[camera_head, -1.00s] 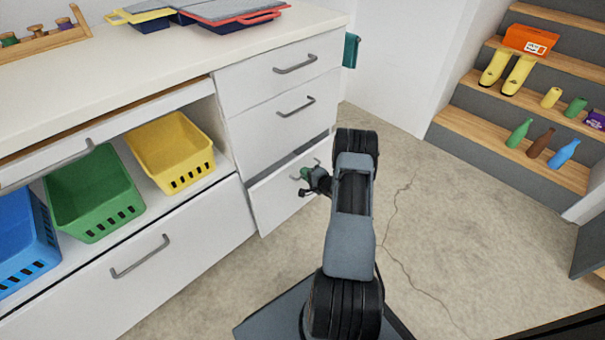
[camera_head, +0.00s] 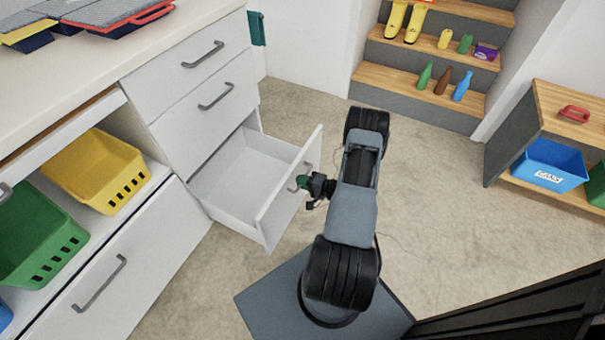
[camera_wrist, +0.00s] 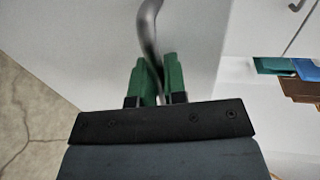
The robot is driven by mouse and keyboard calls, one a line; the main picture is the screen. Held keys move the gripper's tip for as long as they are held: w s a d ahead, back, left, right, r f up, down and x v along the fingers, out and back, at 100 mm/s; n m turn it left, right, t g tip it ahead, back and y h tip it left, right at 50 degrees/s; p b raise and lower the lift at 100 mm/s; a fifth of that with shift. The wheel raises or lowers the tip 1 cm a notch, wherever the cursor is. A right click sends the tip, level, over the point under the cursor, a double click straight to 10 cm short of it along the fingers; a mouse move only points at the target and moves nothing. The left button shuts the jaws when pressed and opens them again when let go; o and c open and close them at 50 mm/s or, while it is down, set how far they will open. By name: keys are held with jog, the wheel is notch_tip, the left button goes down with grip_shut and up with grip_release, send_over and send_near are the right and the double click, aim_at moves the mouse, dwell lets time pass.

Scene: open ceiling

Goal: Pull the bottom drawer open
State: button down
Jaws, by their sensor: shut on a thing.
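The bottom drawer (camera_head: 240,175) of the white three-drawer stack stands well out from the cabinet in the head view. Its inside looks empty, and its front panel (camera_head: 275,215) faces my arm. My gripper (camera_head: 304,182) is at the drawer front with its green fingertips on the handle. In the wrist view the green fingers of my gripper (camera_wrist: 158,78) are closed around the lower end of the grey curved handle (camera_wrist: 147,28). Part of the handle is hidden between the fingers.
Two shut drawers (camera_head: 205,90) sit above the open one. Left are a yellow basket (camera_head: 97,170), a green basket (camera_head: 35,225) and a wide shut drawer (camera_head: 130,265). Steps with bottles (camera_head: 442,80) stand behind. A wooden shelf with a blue bin (camera_head: 550,165) is right. Floor between is clear.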

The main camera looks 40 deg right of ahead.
jog(key=shift+s+d, duration=0.25)
jog(key=shift+s, duration=0.15)
jog(key=c, duration=1.2)
grip_release()
jog(key=p+v, duration=0.3)
jog(key=v, duration=1)
jog(key=shift+s, duration=0.4)
jog(key=shift+d+r, duration=0.1)
jog(key=shift+d, duration=0.05)
